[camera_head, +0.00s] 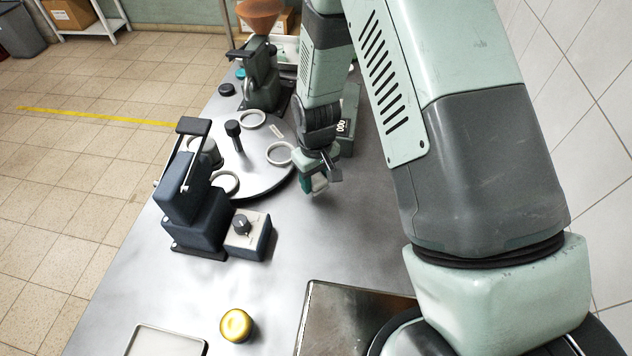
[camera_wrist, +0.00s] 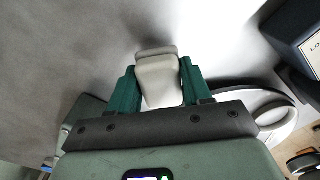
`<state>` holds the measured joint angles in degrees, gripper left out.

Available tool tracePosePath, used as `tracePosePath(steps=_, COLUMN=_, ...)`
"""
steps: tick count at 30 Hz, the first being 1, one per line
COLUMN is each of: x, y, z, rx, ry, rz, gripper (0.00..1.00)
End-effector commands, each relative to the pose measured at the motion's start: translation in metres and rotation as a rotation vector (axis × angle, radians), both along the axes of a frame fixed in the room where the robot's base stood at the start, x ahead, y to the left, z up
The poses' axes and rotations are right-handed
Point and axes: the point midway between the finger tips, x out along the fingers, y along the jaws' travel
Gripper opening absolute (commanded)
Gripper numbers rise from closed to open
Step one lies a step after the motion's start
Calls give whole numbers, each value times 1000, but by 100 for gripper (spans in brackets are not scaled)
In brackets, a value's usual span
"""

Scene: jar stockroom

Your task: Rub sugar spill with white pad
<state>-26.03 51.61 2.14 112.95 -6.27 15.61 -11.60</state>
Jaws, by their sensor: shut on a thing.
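My gripper (camera_head: 317,178) hangs low over the grey metal table (camera_head: 340,235), just right of the round turntable. In the wrist view its two green fingers (camera_wrist: 159,82) are shut on the white pad (camera_wrist: 158,68), one on each side. The pad sticks out past the fingertips. I cannot tell whether the pad touches the table. I cannot make out a sugar spill in either view; the table near the pad shows only grey surface and pale glare.
The turntable (camera_head: 262,178) with white rings stands left of my gripper. A dark lever press (camera_head: 190,210) and a knob box (camera_head: 247,236) stand nearer. A yellow-lidded jar (camera_head: 236,325), a tray (camera_head: 165,343) and a metal plate (camera_head: 345,315) lie in front. Table right of the knob box is clear.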

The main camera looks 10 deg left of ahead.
Motion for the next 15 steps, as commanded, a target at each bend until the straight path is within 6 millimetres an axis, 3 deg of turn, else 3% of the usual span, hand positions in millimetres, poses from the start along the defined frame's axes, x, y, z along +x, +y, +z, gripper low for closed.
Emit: tracePosePath(steps=15, x=0, y=0, z=42, rx=1, ry=-1, rz=0, gripper=15)
